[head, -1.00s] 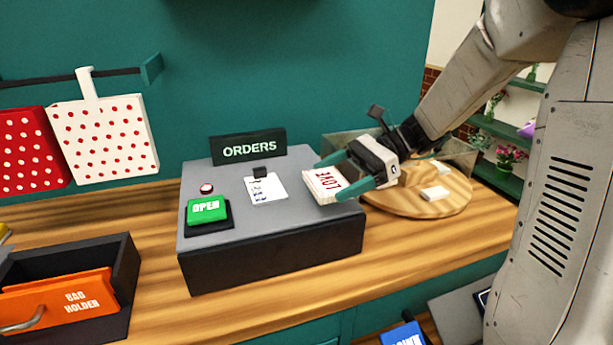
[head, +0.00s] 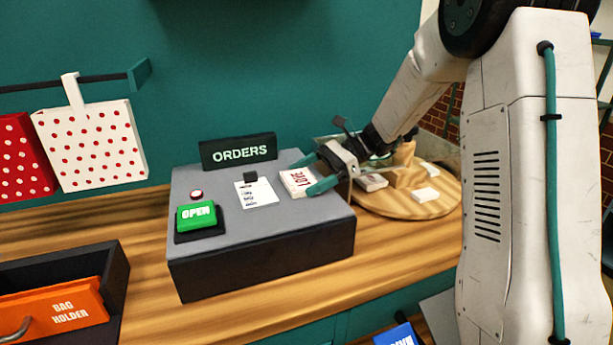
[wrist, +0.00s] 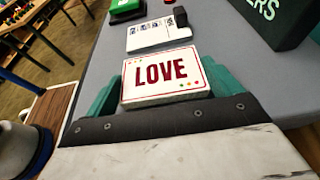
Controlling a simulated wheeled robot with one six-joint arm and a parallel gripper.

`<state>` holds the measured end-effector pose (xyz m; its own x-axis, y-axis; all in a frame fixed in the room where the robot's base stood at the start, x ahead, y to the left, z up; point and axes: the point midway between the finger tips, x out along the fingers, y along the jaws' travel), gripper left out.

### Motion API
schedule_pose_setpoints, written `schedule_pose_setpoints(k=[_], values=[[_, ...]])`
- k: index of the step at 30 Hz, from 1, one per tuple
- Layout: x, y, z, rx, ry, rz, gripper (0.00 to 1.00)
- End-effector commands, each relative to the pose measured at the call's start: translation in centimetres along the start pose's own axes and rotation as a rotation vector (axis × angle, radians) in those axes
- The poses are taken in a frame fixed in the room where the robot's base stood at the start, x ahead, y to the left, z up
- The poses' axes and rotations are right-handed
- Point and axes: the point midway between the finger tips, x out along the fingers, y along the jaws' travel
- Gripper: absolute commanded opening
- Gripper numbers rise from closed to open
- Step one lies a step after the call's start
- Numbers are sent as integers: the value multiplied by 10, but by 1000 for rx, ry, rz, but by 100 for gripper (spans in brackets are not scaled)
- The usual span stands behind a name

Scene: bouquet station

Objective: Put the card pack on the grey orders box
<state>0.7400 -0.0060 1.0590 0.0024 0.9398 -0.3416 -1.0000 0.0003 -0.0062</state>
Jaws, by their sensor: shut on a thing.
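The card pack (head: 296,182) is a white block with a red "LOVE" on top. My gripper (head: 312,173) is shut on it, with a teal finger on each side. In the wrist view the card pack (wrist: 164,75) lies flat between the two teal fingers of my gripper (wrist: 168,80). The grey orders box (head: 262,221) stands on the counter, with a grey top and dark sides. The pack is over the right part of its top, at or very near the surface; I cannot tell whether it touches.
On the box are a green OPEN button (head: 196,216), a clipped order slip (head: 257,194) and the ORDERS sign (head: 238,151) at the back. A round wooden board (head: 440,203) with small blocks lies to the right. A dark tray (head: 118,292) sits at left.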

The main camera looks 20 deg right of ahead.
Motion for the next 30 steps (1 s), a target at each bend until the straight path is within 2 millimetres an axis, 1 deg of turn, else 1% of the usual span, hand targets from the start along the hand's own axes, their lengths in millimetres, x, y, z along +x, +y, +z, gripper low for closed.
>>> schedule_pose_setpoints(k=[6, 7, 8, 17, 20, 30], values=[[1, 0, -3, 1, 0, 0, 67], [1, 0, -3, 0, 0, 0, 96], [1, 0, -3, 0, 0, 0, 100], [-2, 0, 1, 0, 0, -1, 100], [-15, 0, 0, -1, -1, -3, 100], [-87, 0, 0, 0, 0, -4, 100]])
